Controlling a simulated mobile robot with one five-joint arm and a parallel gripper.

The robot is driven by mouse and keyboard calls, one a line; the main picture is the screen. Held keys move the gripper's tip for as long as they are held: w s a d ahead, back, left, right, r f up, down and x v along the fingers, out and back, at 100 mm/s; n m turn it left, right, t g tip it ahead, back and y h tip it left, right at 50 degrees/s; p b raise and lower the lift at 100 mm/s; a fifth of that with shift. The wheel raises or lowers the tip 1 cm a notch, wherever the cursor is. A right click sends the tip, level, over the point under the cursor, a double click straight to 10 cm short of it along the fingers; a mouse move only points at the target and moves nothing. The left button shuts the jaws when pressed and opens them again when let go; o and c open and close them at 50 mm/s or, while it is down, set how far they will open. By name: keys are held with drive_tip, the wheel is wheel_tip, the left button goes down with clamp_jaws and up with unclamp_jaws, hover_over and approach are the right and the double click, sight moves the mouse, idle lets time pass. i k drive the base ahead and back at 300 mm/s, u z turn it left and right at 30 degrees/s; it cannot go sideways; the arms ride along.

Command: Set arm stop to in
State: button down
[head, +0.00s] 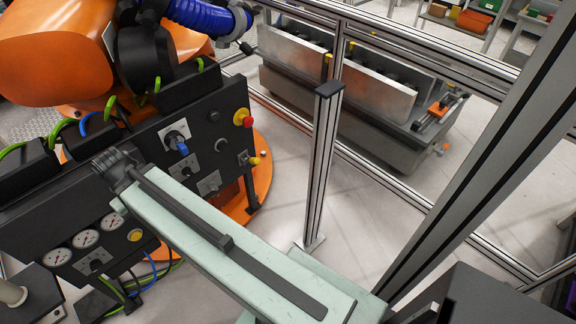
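A black control panel (222,140) stands in front of the orange robot at the left. A red mushroom button on a yellow collar (243,118) sits at its upper right edge; it looks like a stop button. I see no label, and cannot tell whether it is in or out. My pale green arm reaches from the lower right toward the panel. The dark ridged end of my arm, my gripper (114,166), is in front of the panel, left of and lower than the red button. Its fingers cannot be made out, and nothing is seen held.
The panel also carries a blue-handled switch (179,146), a smaller black knob (187,171), a yellow knob (254,160) and gauges (86,233). A metal post (320,165) and fence rails stand to the right. Pale floor (285,140) is clear between panel and post.

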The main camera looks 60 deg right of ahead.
sight(248, 121)
drive_tip(key=z, duration=0.45)
drive_tip(key=k, duration=0.9)
drive_tip(key=z, duration=0.8)
drive_tip(key=i, duration=0.1)
drive_tip(key=z, duration=0.25)
